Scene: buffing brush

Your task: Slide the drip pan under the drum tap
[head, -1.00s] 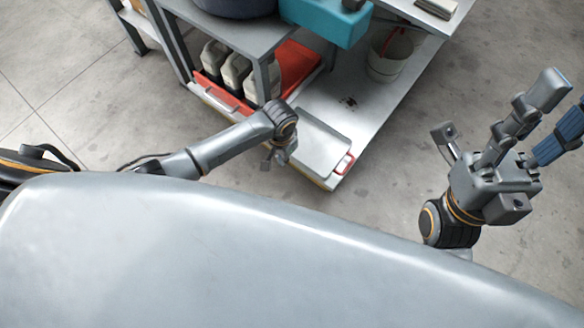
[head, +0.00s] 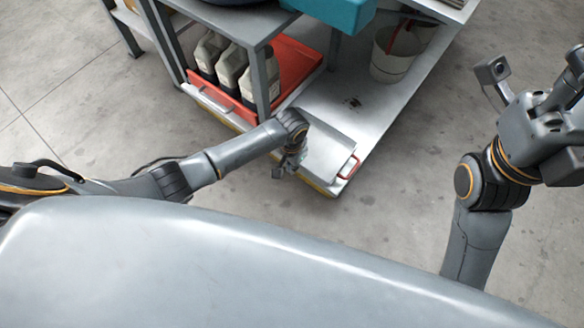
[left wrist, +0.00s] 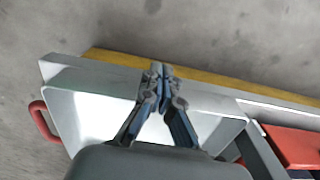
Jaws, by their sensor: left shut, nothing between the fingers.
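The drip pan (head: 326,150) is a shallow silver tray with a red handle, lying on the low white shelf near its front corner. It also shows in the left wrist view (left wrist: 88,112). My left gripper (head: 284,170) is at the pan's left front side. In the left wrist view its fingers (left wrist: 158,72) are shut and empty, over the pan's long edge; I cannot tell if they touch it. My right gripper (head: 528,68) is raised at the right, fingers spread, empty. A dark drum (head: 238,3) is cut off at the top; its tap is not discernible.
A red tray (head: 298,68) holds several jugs (head: 230,66) on the low shelf (head: 368,122), left of the pan. A grey post (head: 262,85) stands there. Bare floor lies in front.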

